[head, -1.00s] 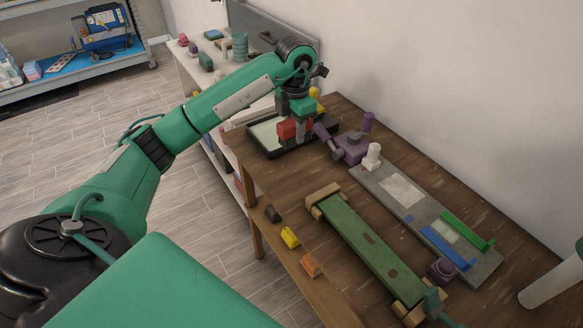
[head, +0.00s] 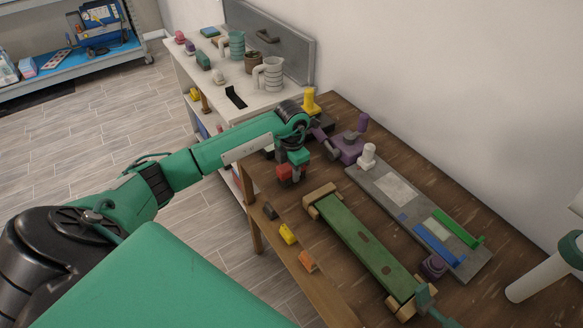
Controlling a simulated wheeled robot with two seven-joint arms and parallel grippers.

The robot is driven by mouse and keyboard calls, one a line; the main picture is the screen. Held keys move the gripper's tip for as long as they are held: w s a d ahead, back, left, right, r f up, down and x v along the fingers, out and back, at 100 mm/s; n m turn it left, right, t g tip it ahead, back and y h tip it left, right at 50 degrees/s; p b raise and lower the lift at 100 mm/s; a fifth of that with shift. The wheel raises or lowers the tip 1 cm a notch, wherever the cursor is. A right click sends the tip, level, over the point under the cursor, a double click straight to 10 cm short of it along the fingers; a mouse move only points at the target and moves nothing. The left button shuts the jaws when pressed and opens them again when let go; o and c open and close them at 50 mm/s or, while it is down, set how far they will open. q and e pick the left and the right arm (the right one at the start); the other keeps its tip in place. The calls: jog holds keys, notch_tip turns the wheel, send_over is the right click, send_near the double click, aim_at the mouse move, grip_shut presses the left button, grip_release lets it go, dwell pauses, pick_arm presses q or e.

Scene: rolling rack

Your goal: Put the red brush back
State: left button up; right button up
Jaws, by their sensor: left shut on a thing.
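My left gripper (head: 291,172) is shut on the red brush (head: 284,173), a small red block shape seen partly between the dark fingers. It is over the left part of the wooden bench (head: 330,282), near its left edge and just beyond the end of the green board. I cannot tell whether the brush touches the bench top. My arm hides most of the dark-rimmed tray behind it.
A green board (head: 365,235) with wooden end blocks lies close to the held brush. Behind it are a purple clamp-like tool (head: 348,149) and a grey plate (head: 405,195). A yellow-handled item (head: 310,101) stands at the back. A white shelf (head: 205,62) holds mugs.

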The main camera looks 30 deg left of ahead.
jog(key=shift+d, duration=0.25)
pick_arm(q)
jog(key=shift+f, duration=0.2)
jog(key=o, duration=0.9)
pick_arm(e)
jog(key=shift+d+f, duration=0.15)
pick_arm(q)
jog(key=shift+r, duration=0.1)
